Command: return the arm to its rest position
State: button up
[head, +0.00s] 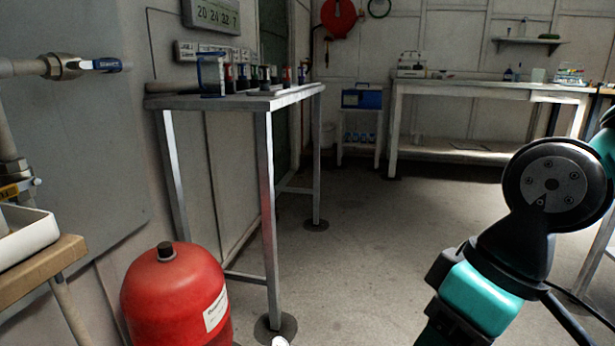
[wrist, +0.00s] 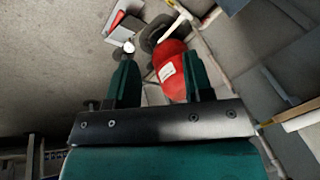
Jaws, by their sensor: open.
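My arm, teal and black, comes in from the right edge of the head view, folded with its lower part pointing down to the bottom edge. The fingertips are outside the head view. In the wrist view my gripper (wrist: 160,82) shows two dark green fingers standing well apart with nothing between them touching either one. Beyond the fingers lie the floor and a red tank (wrist: 172,70), some way off. The same red tank (head: 175,300) stands at the lower left in the head view.
A metal-legged table (head: 240,101) with small items stands left of centre. A valve with a blue handle (head: 100,65) juts from the left wall. A white tray (head: 25,236) sits on a wooden ledge. A long bench (head: 490,88) is at the back. The central floor (head: 400,230) is clear.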

notch_tip(320, 180, up, 38)
jog(key=s+d+p, duration=0.1)
jog(key=s+p, duration=0.1)
jog(key=p, duration=3.6)
jog(key=shift+s+d+r+m, duration=0.25)
jog(key=shift+s+m, duration=0.05)
jog(key=shift+s, duration=0.05)
